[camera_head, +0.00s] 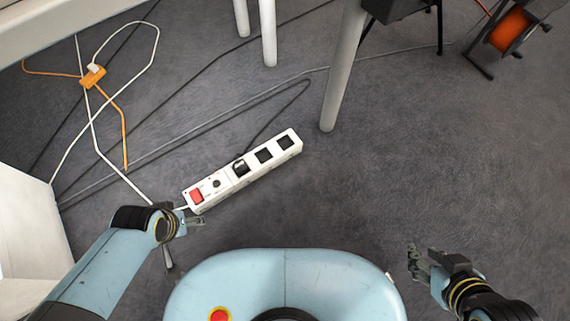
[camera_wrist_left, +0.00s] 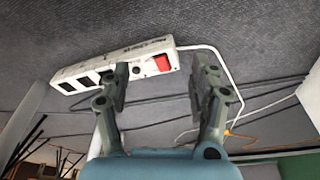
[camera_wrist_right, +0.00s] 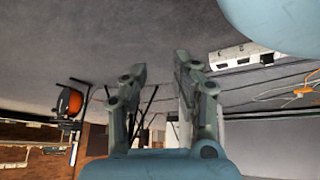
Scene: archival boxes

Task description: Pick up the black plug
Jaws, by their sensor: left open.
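The black plug (camera_head: 240,168) sits in a socket of a white power strip (camera_head: 210,188) on the grey floor, with a dark cable running from it up and to the right. The strip also shows in the left wrist view (camera_wrist_left: 155,47), where the plug is partly hidden behind a finger. My left gripper (camera_head: 200,222) is open and empty, just below the strip's red-switch end. It also shows in the left wrist view (camera_wrist_left: 160,70). My right gripper (camera_head: 412,262) is over bare floor at the lower right, apart from the strip. It is open and empty in the right wrist view (camera_wrist_right: 155,75).
An orange connector (camera_head: 93,76) with white and orange cords lies at the upper left. White table legs (camera_head: 343,70) stand behind the strip. An orange cable reel (camera_head: 510,30) is at the upper right. The floor at right is clear.

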